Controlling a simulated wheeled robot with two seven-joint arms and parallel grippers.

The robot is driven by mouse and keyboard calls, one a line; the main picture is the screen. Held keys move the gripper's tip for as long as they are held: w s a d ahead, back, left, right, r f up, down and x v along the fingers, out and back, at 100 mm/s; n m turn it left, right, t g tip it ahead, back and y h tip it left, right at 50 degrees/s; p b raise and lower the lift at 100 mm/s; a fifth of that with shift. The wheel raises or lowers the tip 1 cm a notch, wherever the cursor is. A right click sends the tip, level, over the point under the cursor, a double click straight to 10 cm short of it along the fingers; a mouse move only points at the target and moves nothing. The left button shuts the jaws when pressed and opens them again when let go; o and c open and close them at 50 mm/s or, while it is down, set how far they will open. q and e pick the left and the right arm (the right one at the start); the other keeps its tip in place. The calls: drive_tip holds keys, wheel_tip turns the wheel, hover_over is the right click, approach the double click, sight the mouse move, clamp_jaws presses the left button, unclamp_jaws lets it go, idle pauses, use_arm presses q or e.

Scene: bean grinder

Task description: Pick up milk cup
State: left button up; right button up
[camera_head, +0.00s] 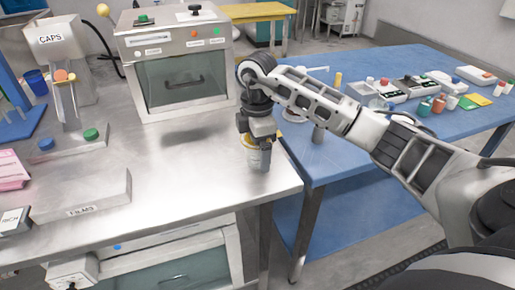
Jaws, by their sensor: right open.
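A small light-coloured cup (259,159) with a yellowish band near its top stands upright near the right edge of the steel table (180,180). I take it to be the milk cup. My right gripper (257,138) is directly above and around the cup's upper part, pointing down. Its jaws are open, and the fingers are small and partly merge with the cup. Whether they touch the cup I cannot tell. The top of the cup is hidden by the gripper. My left gripper is not in view.
A steel oven-like box (178,68) stands behind and left of the cup. A CAPS dispenser (68,55) and a low FILMS box (85,200) are further left. A blue table (345,145) with several small items adjoins on the right. The steel surface left of the cup is clear.

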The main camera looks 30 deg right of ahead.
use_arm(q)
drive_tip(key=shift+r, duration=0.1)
use_arm(e)
drive_tip(key=c, duration=1.4)
drive_tip(key=shift+r, duration=0.75)
use_arm(q)
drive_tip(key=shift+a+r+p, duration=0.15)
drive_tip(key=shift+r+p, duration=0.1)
drive_tip(key=shift+p, duration=0.75)
use_arm(e)
drive_tip(key=s+a+r, duration=0.2)
drive_tip(key=a+r, duration=0.1)
drive_tip(key=a, duration=0.1)
drive_tip(key=s+a+r, duration=0.3)
drive_tip(key=a+r, duration=0.1)
drive_tip(key=s+a+r, duration=0.2)
drive_tip(key=a+r, duration=0.2)
drive_tip(key=shift+s+r, duration=0.15)
drive_tip(key=shift+r, duration=0.05)
